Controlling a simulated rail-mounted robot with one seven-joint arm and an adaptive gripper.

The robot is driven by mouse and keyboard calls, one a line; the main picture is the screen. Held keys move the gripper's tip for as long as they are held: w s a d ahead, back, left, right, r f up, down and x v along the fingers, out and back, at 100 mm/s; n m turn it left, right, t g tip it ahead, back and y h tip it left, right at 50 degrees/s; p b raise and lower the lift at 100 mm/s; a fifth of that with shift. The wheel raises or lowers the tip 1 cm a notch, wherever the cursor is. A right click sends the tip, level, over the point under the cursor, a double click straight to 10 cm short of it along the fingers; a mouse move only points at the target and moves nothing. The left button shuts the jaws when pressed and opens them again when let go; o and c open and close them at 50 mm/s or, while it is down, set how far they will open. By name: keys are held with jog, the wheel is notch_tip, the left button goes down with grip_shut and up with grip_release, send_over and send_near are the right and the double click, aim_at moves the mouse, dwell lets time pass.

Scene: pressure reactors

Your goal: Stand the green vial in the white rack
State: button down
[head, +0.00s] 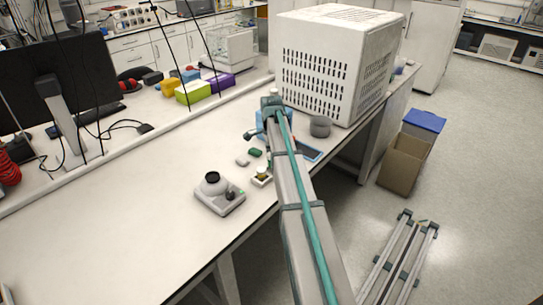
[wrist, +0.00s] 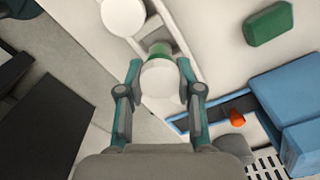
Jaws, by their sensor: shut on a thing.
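In the wrist view my gripper (wrist: 160,73) has its two fingers closed on either side of the green vial (wrist: 158,48). The vial's round white cap (wrist: 160,79) faces the camera, and its green body shows just beyond the cap. A pale structure, probably the white rack (wrist: 181,43), lies beside and behind the vial. I cannot tell whether the vial is in a slot or above it. In the head view a small white rack (head: 261,181) stands near the bench's right edge, beside my arm. My fingers are not clear there.
A second round white top (wrist: 123,17) is close at upper left in the wrist view. A green block (wrist: 268,22) and blue boxes (wrist: 288,105) lie to the right. A grey balance-like device (head: 219,193) and a large white perforated housing (head: 335,65) stand on the bench.

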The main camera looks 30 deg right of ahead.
jog(key=shift+f, duration=0.15)
dwell(0.3)
jog(key=shift+f+b, duration=0.5)
jog(key=shift+f, duration=0.8)
jog(key=shift+f, duration=0.3)
jog(key=shift+c, duration=1.1)
grip_release()
jog(key=shift+r+p, duration=2.1)
jog(key=shift+r, duration=1.45)
